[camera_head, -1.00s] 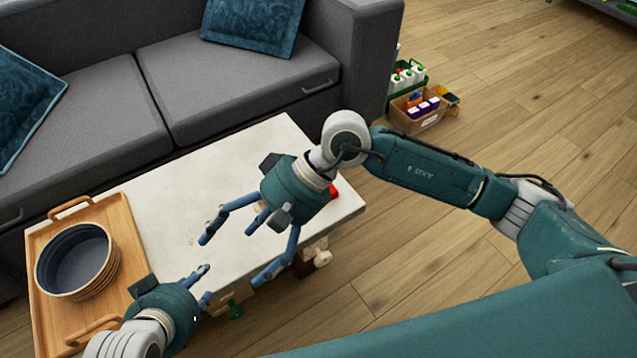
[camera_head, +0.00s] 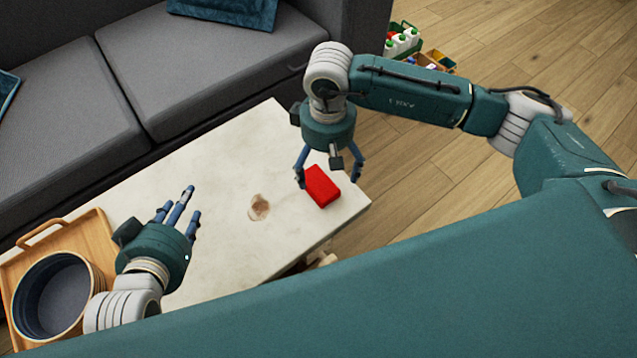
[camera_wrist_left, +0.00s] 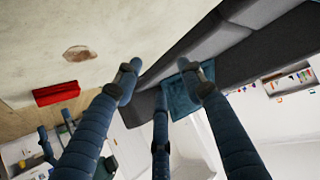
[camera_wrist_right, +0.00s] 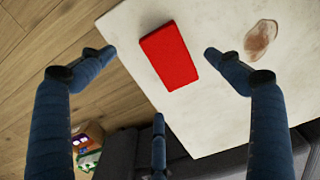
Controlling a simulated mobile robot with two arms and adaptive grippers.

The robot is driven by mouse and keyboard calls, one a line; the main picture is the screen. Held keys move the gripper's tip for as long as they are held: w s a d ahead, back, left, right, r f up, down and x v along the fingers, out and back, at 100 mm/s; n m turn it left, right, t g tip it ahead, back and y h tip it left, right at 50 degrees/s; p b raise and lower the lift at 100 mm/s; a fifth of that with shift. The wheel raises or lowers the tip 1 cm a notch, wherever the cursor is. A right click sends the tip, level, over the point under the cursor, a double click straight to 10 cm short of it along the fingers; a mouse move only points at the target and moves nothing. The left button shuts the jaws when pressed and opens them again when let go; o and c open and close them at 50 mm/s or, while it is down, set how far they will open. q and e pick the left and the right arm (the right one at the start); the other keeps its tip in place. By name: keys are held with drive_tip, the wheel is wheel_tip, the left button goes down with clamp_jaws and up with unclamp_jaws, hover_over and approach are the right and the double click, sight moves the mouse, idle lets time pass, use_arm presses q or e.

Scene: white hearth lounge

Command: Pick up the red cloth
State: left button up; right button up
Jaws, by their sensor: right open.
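The red cloth (camera_head: 322,187) is a folded block lying on the right end of the pale table (camera_head: 215,175). My right gripper (camera_head: 329,178) is open just above it, fingers pointing down. In the right wrist view the cloth (camera_wrist_right: 169,56) lies between the spread fingertips (camera_wrist_right: 158,54), with nothing held. My left gripper (camera_head: 180,208) is over the table's left part, away from the cloth, with its fingers apart and empty. The left wrist view shows the cloth (camera_wrist_left: 57,94) at the left, beyond the left fingertips (camera_wrist_left: 160,80).
A brown stain-like patch (camera_head: 259,207) marks the table left of the cloth. A wooden tray (camera_head: 101,240) with a dark round bowl (camera_head: 55,292) stands at the left. A grey sofa (camera_head: 205,65) runs behind the table. Boxes with bottles (camera_head: 405,42) stand on the floor beyond.

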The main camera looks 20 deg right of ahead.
sight(323, 179)
drive_tip(key=f, duration=0.1)
drive_tip(key=f+b, duration=0.1)
drive_tip(key=f, duration=0.3)
drive_tip(key=shift+w+a+f, duration=0.15)
drive_tip(key=shift+a+f, duration=0.05)
drive_tip(key=shift+a, duration=0.05)
drive_tip(key=shift+f, duration=0.15)
use_arm(q)
drive_tip(key=w+d+r+t+h, duration=0.1)
drive_tip(key=w+d+r+t, duration=0.1)
drive_tip(key=r, duration=0.5)
drive_tip(key=shift+w+t, duration=0.9)
drive_tip(key=shift+w, duration=0.2)
use_arm(e)
drive_tip(key=shift+c, duration=0.2)
drive_tip(key=c, duration=1.2)
